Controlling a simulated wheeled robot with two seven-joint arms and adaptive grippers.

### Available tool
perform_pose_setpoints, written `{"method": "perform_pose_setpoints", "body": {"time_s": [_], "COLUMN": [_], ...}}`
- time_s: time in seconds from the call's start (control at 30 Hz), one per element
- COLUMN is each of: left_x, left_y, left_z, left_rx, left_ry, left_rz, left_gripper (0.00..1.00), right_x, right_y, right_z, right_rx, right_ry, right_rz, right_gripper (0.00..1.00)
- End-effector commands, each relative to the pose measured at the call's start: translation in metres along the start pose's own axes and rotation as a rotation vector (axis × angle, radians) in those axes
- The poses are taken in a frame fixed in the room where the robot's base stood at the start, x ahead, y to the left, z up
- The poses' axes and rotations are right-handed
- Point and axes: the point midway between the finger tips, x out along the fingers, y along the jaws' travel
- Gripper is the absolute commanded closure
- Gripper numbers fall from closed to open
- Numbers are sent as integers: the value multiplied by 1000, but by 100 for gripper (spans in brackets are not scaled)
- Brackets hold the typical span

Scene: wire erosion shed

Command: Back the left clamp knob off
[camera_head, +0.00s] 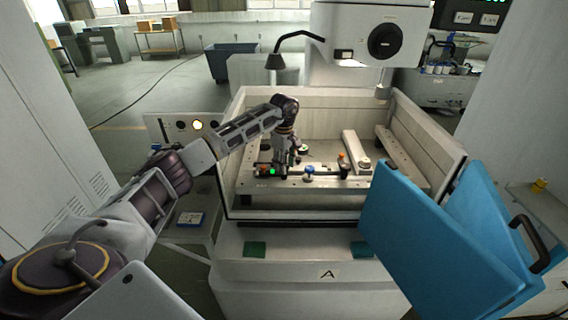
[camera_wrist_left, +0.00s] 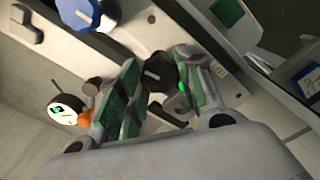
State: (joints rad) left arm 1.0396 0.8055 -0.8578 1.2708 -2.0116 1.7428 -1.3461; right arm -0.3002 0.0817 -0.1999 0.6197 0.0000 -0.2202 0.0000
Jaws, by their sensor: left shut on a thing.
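The left clamp knob (camera_wrist_left: 159,71) is black with a pale line across its top. It sits between the green-padded fingers of my left gripper (camera_wrist_left: 162,86) in the left wrist view, and the gripper is shut on it. In the head view my left gripper (camera_head: 281,168) points down at the left end of the fixture in the machine tank, and it mostly hides the knob. A blue knob (camera_head: 308,170) stands to its right, and it also shows in the left wrist view (camera_wrist_left: 82,12). My right gripper is out of view.
The pale tank walls (camera_head: 315,98) surround the fixture. The white machine head (camera_head: 365,35) hangs above the back. A round dial (camera_wrist_left: 65,109) and an orange part (camera_wrist_left: 85,118) are near the fingers. A blue panel (camera_head: 430,235) stands at front right.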

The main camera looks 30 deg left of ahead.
Motion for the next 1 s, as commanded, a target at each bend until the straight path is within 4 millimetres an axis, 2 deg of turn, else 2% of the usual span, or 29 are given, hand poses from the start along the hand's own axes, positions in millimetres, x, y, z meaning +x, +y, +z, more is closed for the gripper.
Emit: {"method": "perform_pose_setpoints", "body": {"time_s": [0.47, 1.0], "left_x": [0, -1], "left_y": [0, 1], "left_z": [0, 0], "left_rx": [-83, -446], "left_ry": [0, 0], "left_rz": [1, 0], "left_gripper": [88, 88], "right_x": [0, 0], "right_y": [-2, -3], "right_z": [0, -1], "right_rx": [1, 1], "right_ry": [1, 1], "right_rz": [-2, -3], "right_gripper": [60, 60]}}
